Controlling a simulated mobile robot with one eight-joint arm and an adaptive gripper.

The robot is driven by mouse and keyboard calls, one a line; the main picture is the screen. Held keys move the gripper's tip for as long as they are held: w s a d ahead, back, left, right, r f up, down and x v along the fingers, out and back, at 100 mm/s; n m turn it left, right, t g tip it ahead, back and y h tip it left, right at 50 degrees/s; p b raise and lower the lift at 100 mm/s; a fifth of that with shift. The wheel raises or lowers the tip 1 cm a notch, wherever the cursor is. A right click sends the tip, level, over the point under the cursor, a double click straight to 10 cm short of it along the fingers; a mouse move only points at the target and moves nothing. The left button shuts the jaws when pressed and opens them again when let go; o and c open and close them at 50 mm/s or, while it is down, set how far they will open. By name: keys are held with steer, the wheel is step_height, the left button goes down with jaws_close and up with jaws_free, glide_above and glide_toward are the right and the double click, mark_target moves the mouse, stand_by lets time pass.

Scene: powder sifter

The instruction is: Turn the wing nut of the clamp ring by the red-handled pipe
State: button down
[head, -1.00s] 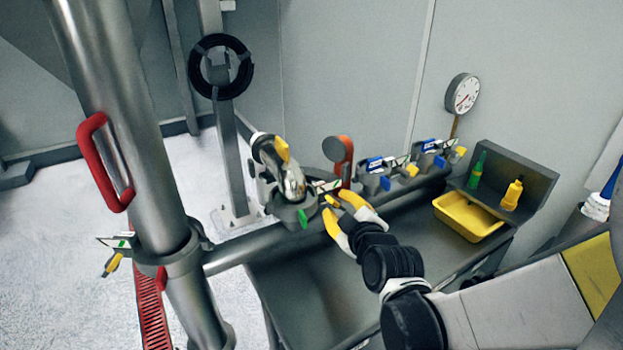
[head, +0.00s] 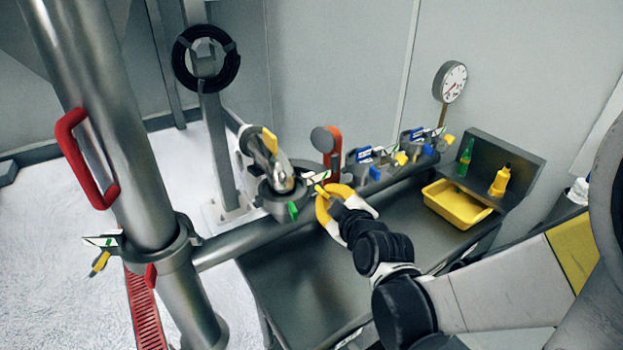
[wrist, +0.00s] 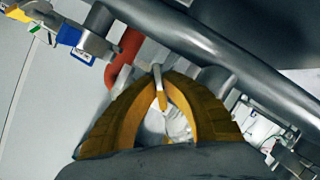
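My gripper (head: 328,200) has yellow fingers, drawn together at the tips beside a grey collar (head: 272,205) with a green tab. In the wrist view the fingertips (wrist: 160,72) close on a thin pale piece with a yellow end, apparently a wing nut (wrist: 161,97). The collar stands near an upright red-orange handle (head: 334,155), which also shows in the wrist view (wrist: 124,55). The thick pipe (head: 105,120) with a red handle (head: 78,160) stands at the left. Its clamp ring (head: 172,255) has a yellow-tipped wing nut (head: 99,263) on its left side, away from my gripper.
A horizontal pipe (head: 235,243) runs along the grey bench (head: 300,275). Blue-tagged valves (head: 365,160) stand behind my gripper. A yellow tray (head: 455,207), small bottles (head: 465,157) and a gauge (head: 450,82) are at the right. The bench front is clear.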

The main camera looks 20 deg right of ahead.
steer(key=m+g+y+p, duration=0.1)
steer(key=m, duration=0.1)
steer(key=shift+r+m, duration=0.1)
steer(key=shift+m, duration=0.2)
steer(key=m+y, duration=0.2)
steer(key=m, duration=0.1)
steer(key=shift+w+d+g, duration=0.1)
steer(key=shift+g, duration=0.2)
steer(key=m+y+b, duration=0.1)
steer(key=m+y, duration=0.1)
steer(key=m, duration=0.1)
steer(key=shift+g, duration=0.4)
steer(key=shift+m+y+b, duration=0.85)
steer(key=shift+m+y, duration=0.25)
steer(key=shift+m, duration=0.2)
steer(key=c, duration=1.6)
jaws_free()
steer(key=shift+o, duration=0.2)
